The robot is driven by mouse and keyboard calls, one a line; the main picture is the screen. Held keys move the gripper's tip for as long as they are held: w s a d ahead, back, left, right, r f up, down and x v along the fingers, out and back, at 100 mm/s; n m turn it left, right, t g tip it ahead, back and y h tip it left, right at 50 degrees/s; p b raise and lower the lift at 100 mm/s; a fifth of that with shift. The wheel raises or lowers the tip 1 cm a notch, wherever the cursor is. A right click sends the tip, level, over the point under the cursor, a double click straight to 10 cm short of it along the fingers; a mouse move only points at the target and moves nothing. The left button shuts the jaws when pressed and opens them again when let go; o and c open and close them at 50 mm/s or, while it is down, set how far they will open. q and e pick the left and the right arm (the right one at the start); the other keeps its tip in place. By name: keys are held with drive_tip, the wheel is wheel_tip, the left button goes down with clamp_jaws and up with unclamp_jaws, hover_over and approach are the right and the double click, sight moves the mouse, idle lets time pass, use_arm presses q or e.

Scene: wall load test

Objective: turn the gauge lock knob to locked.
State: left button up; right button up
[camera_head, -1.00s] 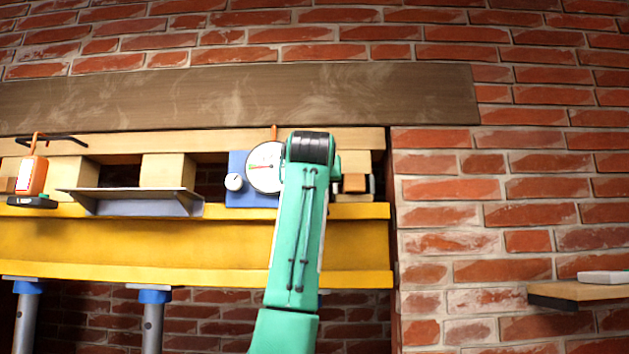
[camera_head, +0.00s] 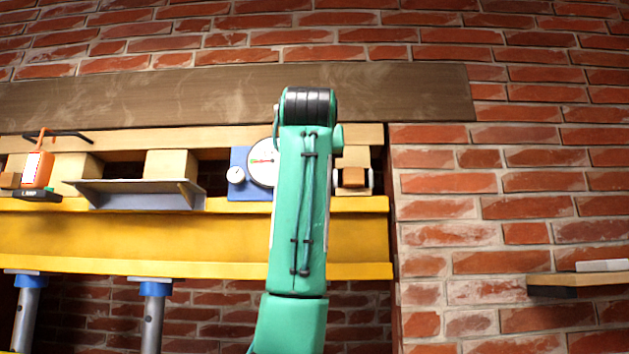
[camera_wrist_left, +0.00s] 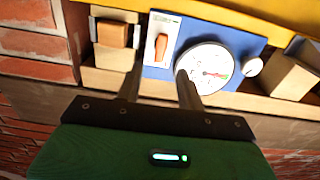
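A blue gauge panel (camera_head: 238,191) stands on the yellow beam, with a white round dial (camera_head: 262,162) and a small white knob (camera_head: 236,175). The left wrist view shows the panel (camera_wrist_left: 226,38) turned over, with the dial (camera_wrist_left: 204,66) and the white knob (camera_wrist_left: 253,66). An orange-brown handle (camera_wrist_left: 161,46) sits on a pale plate with a green mark; it looks like the lock knob. My left arm hides it in the head view. My left gripper (camera_wrist_left: 158,80) has its fingers apart and empty, just short of the handle. My right gripper is not in view.
The yellow beam (camera_head: 130,238) runs below the panel on blue-topped posts. A wood block with an orange-brown piece (camera_head: 354,180) is right of my arm. A small shelf (camera_head: 580,284) is at right.

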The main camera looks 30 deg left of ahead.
use_arm(q)
drive_tip(key=b+v, duration=0.1)
drive_tip(key=v, duration=0.3)
idle(0.5)
